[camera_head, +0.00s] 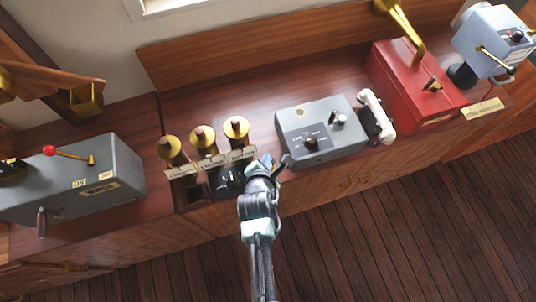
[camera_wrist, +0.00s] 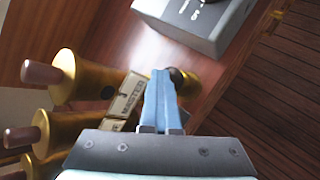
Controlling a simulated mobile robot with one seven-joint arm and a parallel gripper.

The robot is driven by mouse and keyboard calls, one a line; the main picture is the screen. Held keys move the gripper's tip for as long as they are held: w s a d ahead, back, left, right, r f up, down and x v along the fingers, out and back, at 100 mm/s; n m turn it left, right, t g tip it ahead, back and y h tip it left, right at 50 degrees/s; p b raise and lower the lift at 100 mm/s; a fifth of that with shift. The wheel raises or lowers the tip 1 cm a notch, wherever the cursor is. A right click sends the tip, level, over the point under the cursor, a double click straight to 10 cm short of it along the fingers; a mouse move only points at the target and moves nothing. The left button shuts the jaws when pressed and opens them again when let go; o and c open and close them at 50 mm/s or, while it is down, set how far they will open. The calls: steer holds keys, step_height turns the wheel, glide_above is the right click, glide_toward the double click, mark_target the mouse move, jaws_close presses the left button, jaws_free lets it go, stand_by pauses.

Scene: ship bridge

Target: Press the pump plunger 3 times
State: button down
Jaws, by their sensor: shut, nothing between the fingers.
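No part is plainly marked as a pump plunger, and I cannot tell which one it is. My gripper (camera_head: 266,163) is over the front edge of the console, just right of three brass fittings. In the wrist view its blue fingers (camera_wrist: 160,78) are together with nothing between them. A dark round knob (camera_wrist: 178,76) shows just behind the fingertips, partly hidden; I cannot tell whether they touch it. The brass fittings (camera_head: 203,137) have brown tops and labels in front. The nearest one (camera_wrist: 68,76) is left of the fingers, beside a label reading MASTER (camera_wrist: 130,98).
A grey box with knobs (camera_head: 322,125) stands right of my gripper, then a white handset (camera_head: 377,115) and a red box (camera_head: 412,90). A grey lever box (camera_head: 75,178) is at the left. Dark fittings (camera_head: 228,181) sit close left of my gripper. Floor in front is clear.

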steer(key=shift+r+p, duration=1.35)
steer(key=shift+r, duration=0.1)
step_height(320, 180, up, 5)
steer(key=p, duration=0.5)
steer(key=shift+r, duration=0.15)
stand_by(1.7)
